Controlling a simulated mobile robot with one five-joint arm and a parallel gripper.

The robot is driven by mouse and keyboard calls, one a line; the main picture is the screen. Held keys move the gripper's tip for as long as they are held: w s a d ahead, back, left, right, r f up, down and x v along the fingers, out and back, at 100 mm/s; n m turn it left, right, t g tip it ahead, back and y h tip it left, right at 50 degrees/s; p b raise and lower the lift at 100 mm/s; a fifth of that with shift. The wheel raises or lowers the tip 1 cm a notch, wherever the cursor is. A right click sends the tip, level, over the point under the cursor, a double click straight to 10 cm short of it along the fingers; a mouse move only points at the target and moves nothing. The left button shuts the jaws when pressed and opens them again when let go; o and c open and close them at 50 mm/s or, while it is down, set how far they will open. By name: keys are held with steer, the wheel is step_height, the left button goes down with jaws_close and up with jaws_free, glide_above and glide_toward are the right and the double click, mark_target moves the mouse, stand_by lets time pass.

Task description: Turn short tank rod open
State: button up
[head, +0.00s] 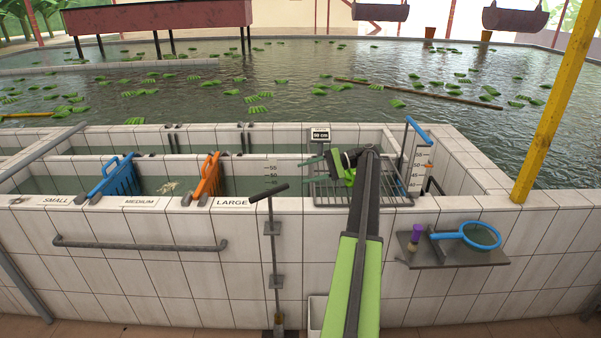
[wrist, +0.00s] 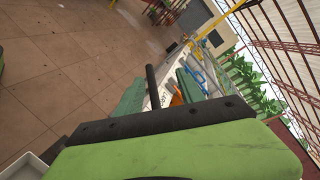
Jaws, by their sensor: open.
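A dark upright rod (head: 274,255) with a slanted T-handle (head: 269,192) stands against the front of the tiled tank wall, just right of the LARGE sign. Brackets hold it and its foot is near the floor. No label marks it as the short tank rod. My gripper (head: 345,168) is open over the wire rack, to the right of the T-handle and apart from it. No object shows between its jaws. In the wrist view my green and black gripper parts fill the bottom; a dark bar (wrist: 152,88) stands beyond them, and I cannot tell what it is.
Blue (head: 115,177) and orange (head: 207,178) gates stand at the tank's front edge. A grey rail (head: 140,246) runs along the wall. A shelf (head: 455,252) with a net juts out at right, near a yellow post (head: 556,95). The wire rack (head: 380,190) lies under my gripper.

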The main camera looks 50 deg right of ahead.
steer(key=shift+s+r, duration=0.15)
steer(key=shift+s, duration=0.2)
steer(key=shift+w, duration=0.1)
steer(key=shift+c, duration=0.6)
steer(key=shift+a, duration=0.1)
steer(key=shift+c, duration=1.2)
steer(key=w+m+t+h, duration=0.1)
steer(key=m, duration=0.1)
steer(key=m+h, duration=0.1)
steer(key=m, duration=0.2)
steer(key=w+d+m+t+h, duration=0.1)
steer(key=m, duration=0.1)
steer(key=shift+w+d+f+t, duration=0.1)
steer(key=shift+w+f+t, duration=0.2)
jaws_close()
steer(key=s+a+f+m+t+h+b, duration=0.1)
steer(key=s+a+f+m+h+b, duration=0.2)
steer(key=m+h, duration=0.3)
steer(key=s+a+f+m+t+h+b, duration=0.2)
steer(key=s+a+f+m+h+b, duration=0.2)
steer(key=m, duration=0.7)
steer(key=shift+s+h+b, duration=0.55)
steer(key=shift+s+h, duration=0.4)
steer(key=shift+h, duration=0.25)
